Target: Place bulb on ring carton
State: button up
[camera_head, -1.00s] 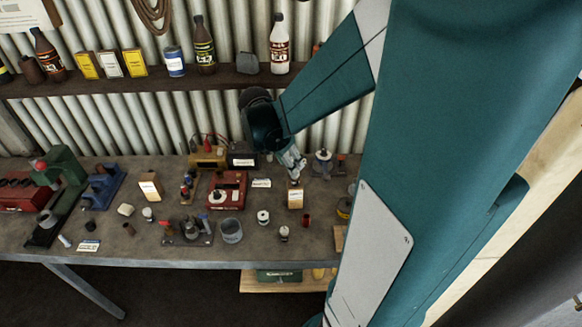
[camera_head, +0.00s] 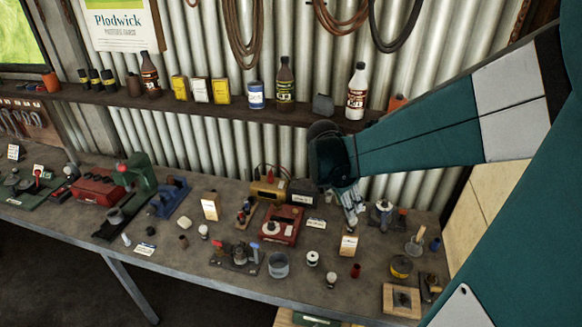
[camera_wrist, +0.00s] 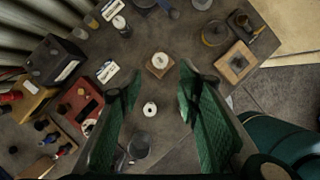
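My gripper (camera_wrist: 157,92) is open, with its two green-padded fingers apart and nothing held between them. In the head view, my gripper (camera_head: 352,221) hangs just above a small tan carton with a white label (camera_head: 348,246), apparently the ring carton. In the wrist view this carton (camera_wrist: 151,71) lies ahead, between the fingertips. A pale round thing (camera_wrist: 160,60) shows on its top; I cannot tell whether it is the bulb or part of the carton. Small white-topped items (camera_head: 331,280) and (camera_head: 203,231) stand on the bench; they are too small to identify.
A white spool (camera_head: 312,258) and a grey cup (camera_head: 278,265) stand in front of the carton. A red box (camera_head: 281,225) is to its left and a wooden tray (camera_head: 401,301) to its right. A shelf with bottles (camera_head: 285,84) runs behind. Bare bench lies around the carton.

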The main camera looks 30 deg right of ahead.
jog(key=s+a+r+m+t+y, duration=0.1)
jog(key=s+a+r+m+t, duration=0.1)
jog(key=a+m, duration=0.4)
jog(key=s+a+r+m+t+y, duration=0.2)
jog(key=a+r+m, duration=0.2)
jog(key=a, duration=1)
jog(key=s+a+r+m+t+y, duration=0.1)
jog(key=s+a+r+m+t, duration=0.1)
jog(key=a+m, duration=0.6)
jog(key=shift+a+r+t, duration=0.55)
jog(key=shift+a+t, duration=0.05)
jog(key=shift+a, duration=0.3)
